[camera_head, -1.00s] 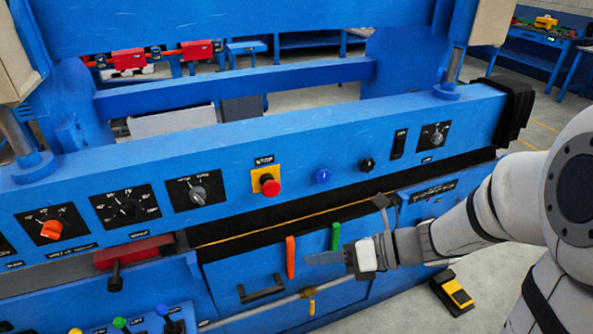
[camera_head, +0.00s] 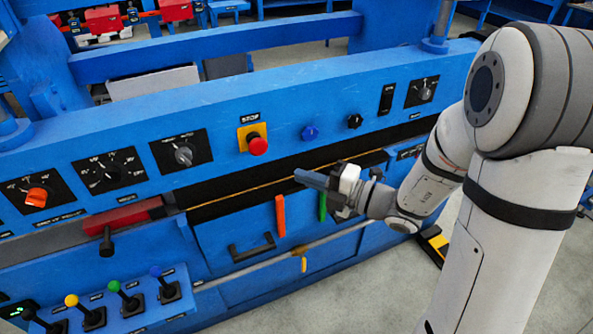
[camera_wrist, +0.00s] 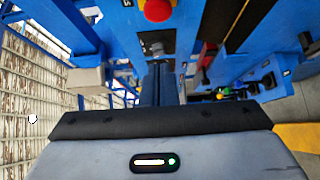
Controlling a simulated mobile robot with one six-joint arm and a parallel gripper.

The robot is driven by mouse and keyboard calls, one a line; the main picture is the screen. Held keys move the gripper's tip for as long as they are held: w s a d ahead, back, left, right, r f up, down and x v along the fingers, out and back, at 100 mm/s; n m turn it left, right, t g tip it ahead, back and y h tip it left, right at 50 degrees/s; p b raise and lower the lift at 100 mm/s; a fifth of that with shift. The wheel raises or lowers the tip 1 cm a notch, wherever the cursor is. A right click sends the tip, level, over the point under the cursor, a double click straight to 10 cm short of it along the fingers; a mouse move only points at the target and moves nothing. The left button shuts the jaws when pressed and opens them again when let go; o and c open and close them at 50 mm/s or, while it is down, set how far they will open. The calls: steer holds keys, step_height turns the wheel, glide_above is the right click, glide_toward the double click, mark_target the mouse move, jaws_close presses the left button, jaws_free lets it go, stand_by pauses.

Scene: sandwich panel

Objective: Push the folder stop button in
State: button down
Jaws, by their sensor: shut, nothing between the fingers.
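The red stop button (camera_head: 258,146) sits on a yellow plate (camera_head: 243,137) on the blue front panel, with a small label above it. In the wrist view the red button (camera_wrist: 158,9) shows at the top edge, partly cut off. My gripper (camera_head: 298,176) is shut and empty. In the head view it appears below and to the right of the red button, with a visible gap between them. Its fingers point left along the panel. In the wrist view the shut fingers (camera_wrist: 160,84) extend upward in the picture, below the red button.
A blue knob (camera_head: 310,133) and a black knob (camera_head: 354,121) are right of the button. A grey rotary switch (camera_head: 183,155) is to its left. An orange handle (camera_head: 280,215) and a green handle (camera_head: 322,206) hang below. Levers (camera_head: 130,302) stand at lower left.

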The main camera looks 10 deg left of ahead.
steer(key=shift+w+a+f, duration=0.1)
steer(key=shift+w+a, duration=0.95)
steer(key=shift+a, duration=0.55)
steer(key=shift+w+a+r, duration=0.1)
steer(key=shift+w+a, duration=1)
steer(key=shift+a, duration=0.45)
steer(key=shift+w+a+f, duration=0.1)
steer(key=shift+w+a, duration=0.95)
steer(key=shift+a, duration=0.55)
steer(key=shift+w+a+p, duration=0.45)
steer(key=shift+w+p, duration=0.3)
steer(key=shift+p, duration=0.05)
steer(key=shift+s+d, duration=0.1)
glide_toward(259, 149)
steer(key=s+d, duration=0.3)
steer(key=s, duration=0.1)
steer(key=shift+s+d, duration=0.2)
steer(key=shift+d, duration=0.2)
